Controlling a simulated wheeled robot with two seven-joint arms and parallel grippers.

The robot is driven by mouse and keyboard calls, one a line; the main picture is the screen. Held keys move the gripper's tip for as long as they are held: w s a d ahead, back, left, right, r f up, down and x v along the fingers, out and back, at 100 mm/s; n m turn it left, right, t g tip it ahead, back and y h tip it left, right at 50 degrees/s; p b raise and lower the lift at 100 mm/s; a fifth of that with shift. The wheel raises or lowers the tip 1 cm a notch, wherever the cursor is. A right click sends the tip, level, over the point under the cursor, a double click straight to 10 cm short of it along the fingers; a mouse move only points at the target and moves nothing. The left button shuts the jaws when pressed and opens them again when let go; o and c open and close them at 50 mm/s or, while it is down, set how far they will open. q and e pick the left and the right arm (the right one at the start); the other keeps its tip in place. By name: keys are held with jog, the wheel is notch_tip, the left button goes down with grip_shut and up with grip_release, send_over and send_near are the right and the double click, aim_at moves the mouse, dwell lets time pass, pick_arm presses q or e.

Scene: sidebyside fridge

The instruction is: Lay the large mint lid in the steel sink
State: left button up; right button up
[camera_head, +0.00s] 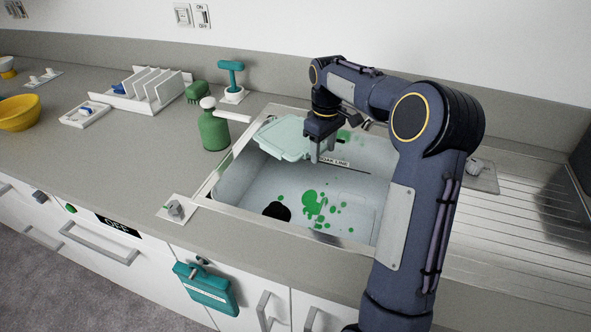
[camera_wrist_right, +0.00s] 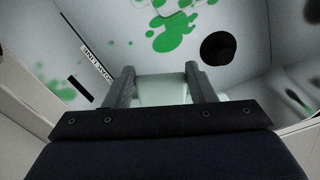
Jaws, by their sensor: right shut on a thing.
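The large mint lid (camera_head: 284,137) is a pale green, flat rectangular piece at the back left part of the sink, near rim height. My right gripper (camera_head: 318,155) is at its right edge and shut on it. In the right wrist view the lid (camera_wrist_right: 160,91) shows between the two fingers (camera_wrist_right: 158,82). The steel sink (camera_head: 235,183) is a rectangular basin with green splotches on its floor and a dark round drain (camera_wrist_right: 218,47). I cannot tell whether the lid touches the sink wall. My left gripper is not in view.
A green pump bottle (camera_head: 213,131) stands just left of the sink. A teal-handled brush (camera_head: 233,82) and a white rack (camera_head: 154,88) stand farther back left. A ribbed drainboard (camera_head: 510,215) lies right of the sink. A teal cloth (camera_head: 207,288) hangs on the cabinet front.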

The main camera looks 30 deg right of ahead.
aim_at(319, 201)
jog(key=shift+w+d+f, duration=0.15)
jog(key=shift+w+d, duration=0.05)
jog(key=shift+w, duration=0.05)
notch_tip(319, 201, down, 18)
jog(key=shift+r+b, duration=0.1)
jog(key=shift+b, duration=0.35)
jog(key=o, duration=0.9)
jog(key=shift+o, duration=0.4)
